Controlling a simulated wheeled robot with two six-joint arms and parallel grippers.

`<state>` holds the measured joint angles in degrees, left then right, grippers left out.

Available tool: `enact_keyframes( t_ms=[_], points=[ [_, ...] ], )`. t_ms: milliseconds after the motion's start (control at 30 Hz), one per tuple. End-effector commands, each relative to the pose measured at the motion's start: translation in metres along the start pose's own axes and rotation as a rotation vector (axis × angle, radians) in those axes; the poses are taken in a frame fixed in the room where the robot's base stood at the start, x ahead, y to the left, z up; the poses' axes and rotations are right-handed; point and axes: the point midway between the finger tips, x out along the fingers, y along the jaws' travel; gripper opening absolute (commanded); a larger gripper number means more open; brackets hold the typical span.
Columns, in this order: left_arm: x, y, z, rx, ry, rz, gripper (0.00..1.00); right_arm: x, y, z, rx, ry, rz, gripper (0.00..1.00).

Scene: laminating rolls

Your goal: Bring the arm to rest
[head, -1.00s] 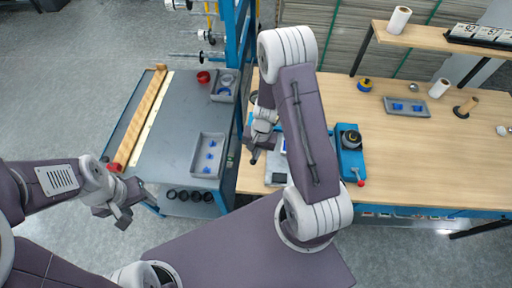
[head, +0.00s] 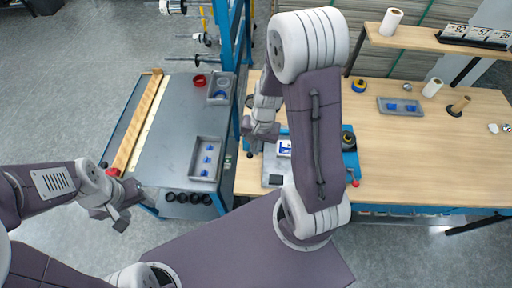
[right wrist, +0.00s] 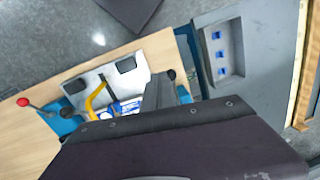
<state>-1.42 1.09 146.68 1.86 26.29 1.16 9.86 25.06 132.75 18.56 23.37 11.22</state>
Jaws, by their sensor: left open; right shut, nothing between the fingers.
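My right arm is bent in the middle of the head view. My right gripper (head: 252,151) hangs over the left edge of the wooden table, beside a grey and blue device. It is shut and empty. In the right wrist view part of the gripper (right wrist: 160,95) shows, close to the device, with my own dark link covering the lower part. My left gripper (head: 124,215) is at the left, in front of the grey workbench near its front left corner. It is open and holds nothing.
The grey workbench (head: 165,130) carries a tray with blue parts (head: 206,160) and a wooden strip (head: 138,122). The wooden table (head: 420,160) holds the blue-based device (head: 350,162), another tray (head: 400,107) and paper rolls (head: 432,88). A blue post (head: 238,60) rises between the two surfaces.

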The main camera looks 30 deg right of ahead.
Motion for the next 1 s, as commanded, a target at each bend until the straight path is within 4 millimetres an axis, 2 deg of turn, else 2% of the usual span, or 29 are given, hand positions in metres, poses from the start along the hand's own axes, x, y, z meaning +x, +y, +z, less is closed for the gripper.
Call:
enact_keyframes(
  t_ms=[433, 533, 633, 767, 833, 900, 1000],
  points=[
    [0.0, 0.0, 0.0, 0.0, 0.0, 0.0, 0.54, 0.0, 0.0, 0.0, 0.0, 0.0, 0.0, 0.0],
    [0.015, 0.0, 0.002, 0.0, 0.0, 0.0, 0.54, 0.011, -0.006, -0.001, -0.025, 0.017, -0.009, 0.0],
    [0.052, -0.001, 0.005, 0.0, 0.0, 0.0, 0.54, 0.018, -0.023, 0.005, -0.134, 0.088, -0.04, 0.0],
    [0.081, -0.002, 0.009, 0.0, -0.001, 0.0, 0.54, 0.019, -0.018, 0.033, -0.386, 0.146, -0.018, 0.0],
    [0.084, -0.002, 0.009, 0.0, -0.001, 0.0, 0.54, 0.017, -0.004, 0.048, -0.522, 0.153, 0.019, 0.0],
    [0.076, -0.002, 0.008, 0.0, 0.0, 0.0, 0.54, 0.013, 0.011, 0.057, -0.615, 0.124, 0.065, 0.0],
    [0.076, -0.002, 0.008, 0.0, 0.0, 0.0, 0.54, 0.013, 0.013, 0.057, -0.656, 0.117, 0.077, 0.0]
  ],
)
